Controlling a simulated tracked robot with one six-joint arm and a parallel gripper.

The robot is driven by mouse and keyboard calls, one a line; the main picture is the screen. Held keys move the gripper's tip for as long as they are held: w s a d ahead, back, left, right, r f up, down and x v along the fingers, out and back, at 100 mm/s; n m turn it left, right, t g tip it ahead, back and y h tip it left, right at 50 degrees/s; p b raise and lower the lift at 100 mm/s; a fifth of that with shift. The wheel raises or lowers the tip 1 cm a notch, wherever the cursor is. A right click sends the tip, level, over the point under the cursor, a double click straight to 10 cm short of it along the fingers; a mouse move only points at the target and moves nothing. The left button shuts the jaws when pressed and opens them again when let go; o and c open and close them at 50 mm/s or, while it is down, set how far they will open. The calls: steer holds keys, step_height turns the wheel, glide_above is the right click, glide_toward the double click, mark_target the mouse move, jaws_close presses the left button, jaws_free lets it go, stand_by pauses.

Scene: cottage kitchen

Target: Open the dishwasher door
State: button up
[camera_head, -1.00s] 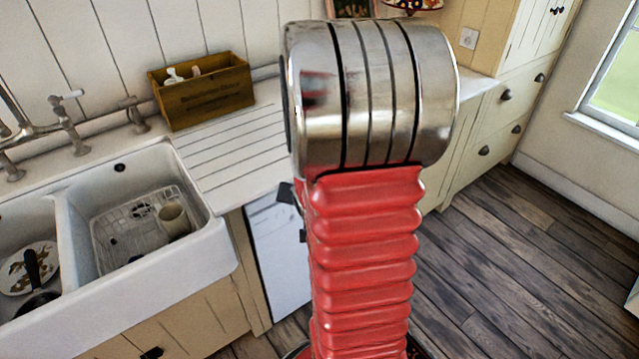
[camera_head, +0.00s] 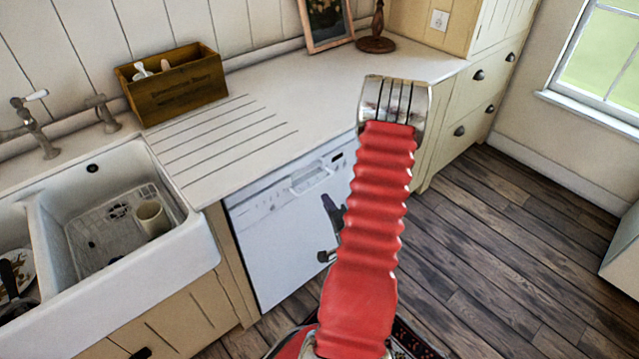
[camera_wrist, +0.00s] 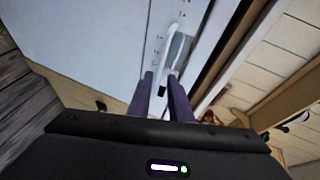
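The dishwasher (camera_head: 285,235) is a white panel under the counter, right of the sink. Its door is shut. A recessed handle (camera_head: 310,178) sits near its top edge. It also shows in the wrist view as a pale handle piece (camera_wrist: 176,46) ahead of the fingers. My gripper (camera_wrist: 160,80) has two dark purple fingers, apart with nothing held between them. They point at the handle area; I cannot tell whether they touch the door. In the head view my gripper (camera_head: 328,202) is in front of the door, just below and right of the handle, partly hidden by my red arm.
A white double sink (camera_head: 110,240) stands left of the dishwasher, holding a cup (camera_head: 151,218). A wooden box (camera_head: 175,85) and a picture frame (camera_head: 325,24) stand on the counter (camera_head: 300,85). The wooden floor (camera_head: 500,230) at right is clear.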

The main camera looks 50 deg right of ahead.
mark_target(319, 182)
steer(key=shift+s+d+f+m+t+h, duration=0.1)
steer(key=shift+s+m+t+h, duration=0.2)
steer(key=shift+s+m, duration=0.35)
steer(key=x, duration=1.3)
steer(key=shift+w+d+f, duration=0.15)
steer(key=shift+w+d, duration=0.05)
steer(key=shift+w, duration=0.1)
jaws_close()
steer(key=shift+f, duration=0.1)
